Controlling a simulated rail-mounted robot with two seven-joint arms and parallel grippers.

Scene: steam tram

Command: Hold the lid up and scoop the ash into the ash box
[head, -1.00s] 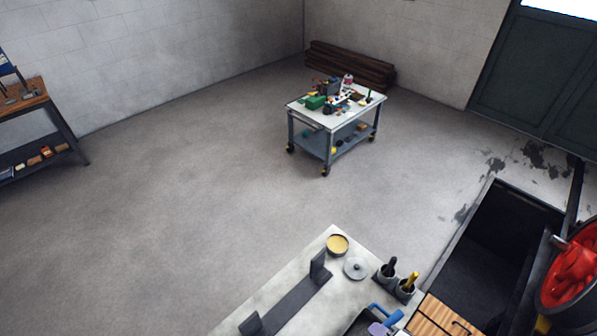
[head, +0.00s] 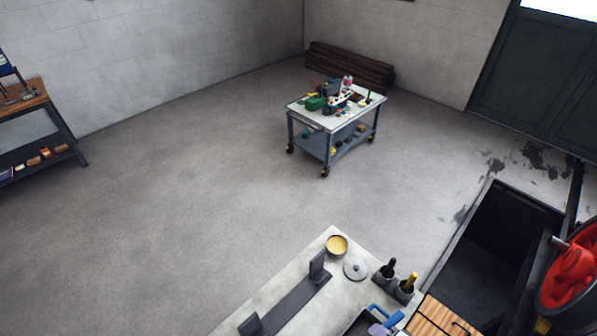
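Neither of my grippers is in view. A round grey lid with a small knob (head: 356,269) lies flat on the pale bench top at the bottom. A dark tray (head: 358,324) is cut off by the lower edge, and I cannot tell whether it is the ash box. A blue handle (head: 386,313) shows beside it, with a purple-blue part below; what it belongs to is unclear. No ash can be made out.
The bench (head: 250,302) also carries a yellow-filled bowl (head: 337,245), a dark bracketed bar (head: 290,300) and two handled tools in dark holders (head: 405,288). A dark pit (head: 500,235) and red wheel (head: 572,280) are at right. A loaded cart (head: 318,140) stands behind; floor between is clear.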

